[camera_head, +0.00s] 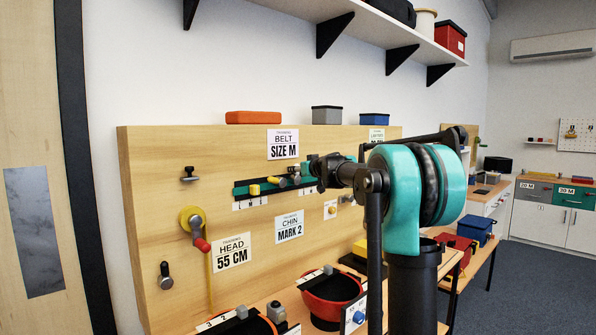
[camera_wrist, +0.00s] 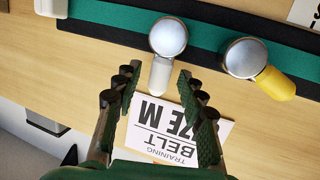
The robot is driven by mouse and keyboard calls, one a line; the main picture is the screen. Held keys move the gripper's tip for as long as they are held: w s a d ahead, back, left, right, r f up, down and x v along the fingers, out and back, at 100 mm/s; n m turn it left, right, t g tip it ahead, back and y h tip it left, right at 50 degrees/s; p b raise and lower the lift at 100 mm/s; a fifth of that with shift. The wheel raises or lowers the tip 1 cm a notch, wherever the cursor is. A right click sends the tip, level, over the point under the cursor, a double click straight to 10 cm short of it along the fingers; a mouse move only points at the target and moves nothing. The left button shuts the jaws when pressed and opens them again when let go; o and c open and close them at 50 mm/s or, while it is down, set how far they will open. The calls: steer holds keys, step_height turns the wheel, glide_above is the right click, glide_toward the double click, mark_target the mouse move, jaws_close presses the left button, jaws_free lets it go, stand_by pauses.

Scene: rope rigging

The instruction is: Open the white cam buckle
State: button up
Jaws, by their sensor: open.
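The white cam buckle (camera_wrist: 161,72) has a round silver head and a short white lever. In the wrist view it sits at top centre on a green and black strap (camera_wrist: 100,12), its lever pointing down the picture. My gripper (camera_wrist: 157,80) is open, with one finger on each side of the lever's end; I cannot tell whether they touch it. In the head view my gripper (camera_head: 318,170) is at the strap (camera_head: 243,189) on the wooden board, and the white buckle cannot be made out clearly there.
A buckle with a yellow lever (camera_wrist: 275,83) sits right of the white one on the same strap. A "BELT SIZE M" card (camera_wrist: 180,128) lies behind my fingers. The wooden board (camera_head: 150,200) also carries a yellow crank with a red handle (camera_head: 194,222).

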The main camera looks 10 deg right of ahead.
steer(key=v, duration=1.2)
steer(key=s+a+f+g, duration=0.1)
steer(key=s+f+g, duration=0.1)
steer(key=s+f, duration=0.65)
steer(key=s+a+f+g+h, duration=0.1)
steer(key=s+a+f+g, duration=0.3)
steer(key=f, duration=0.7)
steer(key=s+d+f+g, duration=0.1)
steer(key=s+f, duration=0.7)
steer(key=f, duration=0.1)
steer(key=s+d+f+m+g+h, duration=0.2)
steer(key=s+d+f, duration=0.1)
steer(key=s+f, duration=0.6)
steer(key=s+d+f+m+g+h, duration=0.2)
steer(key=s+d+f, duration=0.2)
steer(key=s+f, duration=0.6)
steer(key=s, duration=0.2)
steer(key=shift+s+d+f+h, duration=0.15)
steer(key=shift+s+d+h, duration=0.1)
steer(key=shift+s+h, duration=0.15)
